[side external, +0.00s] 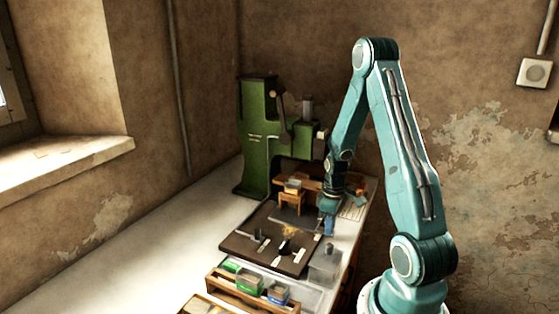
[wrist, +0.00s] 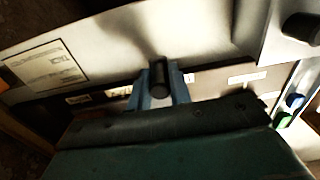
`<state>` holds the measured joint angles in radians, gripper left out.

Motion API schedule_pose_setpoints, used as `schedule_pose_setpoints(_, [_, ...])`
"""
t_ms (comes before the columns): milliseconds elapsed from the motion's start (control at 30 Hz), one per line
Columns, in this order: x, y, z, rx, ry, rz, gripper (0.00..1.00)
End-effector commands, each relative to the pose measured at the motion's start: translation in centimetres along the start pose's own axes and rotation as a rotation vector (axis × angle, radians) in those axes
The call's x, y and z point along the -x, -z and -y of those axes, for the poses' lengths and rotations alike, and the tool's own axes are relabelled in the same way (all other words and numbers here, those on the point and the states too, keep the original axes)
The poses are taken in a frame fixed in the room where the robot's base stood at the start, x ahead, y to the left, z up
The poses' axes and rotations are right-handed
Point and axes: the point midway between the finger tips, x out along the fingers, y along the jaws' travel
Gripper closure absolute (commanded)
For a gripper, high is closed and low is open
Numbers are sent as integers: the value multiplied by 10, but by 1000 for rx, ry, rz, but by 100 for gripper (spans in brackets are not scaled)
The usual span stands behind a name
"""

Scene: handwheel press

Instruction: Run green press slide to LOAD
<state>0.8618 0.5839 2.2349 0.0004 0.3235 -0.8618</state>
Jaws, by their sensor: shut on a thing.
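The green press (side external: 258,145) stands upright at the back left of the bench. A dark brown board (side external: 245,245) with small dark fittings and white labels lies in front of it; the lettering is too small to read. My gripper (side external: 329,226) is low at the board's right edge. In the wrist view its blue fingers (wrist: 159,92) are shut on a dark round handle (wrist: 159,74), one finger on each side. What the handle joins below is hidden by the gripper. I cannot make out the slide or a LOAD mark.
A wooden tray (side external: 226,282) with green and blue bins is at the front. A clear box (side external: 324,264) stands beside the board. A small wooden stand (side external: 293,200) is near the press. A printed sheet (wrist: 45,65) lies on the bench. The bench's left side is clear.

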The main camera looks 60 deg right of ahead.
Motion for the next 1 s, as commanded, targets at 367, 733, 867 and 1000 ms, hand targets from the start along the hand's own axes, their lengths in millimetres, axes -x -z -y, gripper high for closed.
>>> schedule_pose_setpoints(367, [0, 1, 33, 4, 1, -2, 94])
schedule_pose_setpoints(733, [0, 1, 61, 3, 1, -2, 94])
schedule_pose_setpoints(867, [0, 1, 63, 1, -1, -3, 94])
schedule_pose_setpoints(1000, [0, 1, 63, 1, -1, -3, 94])
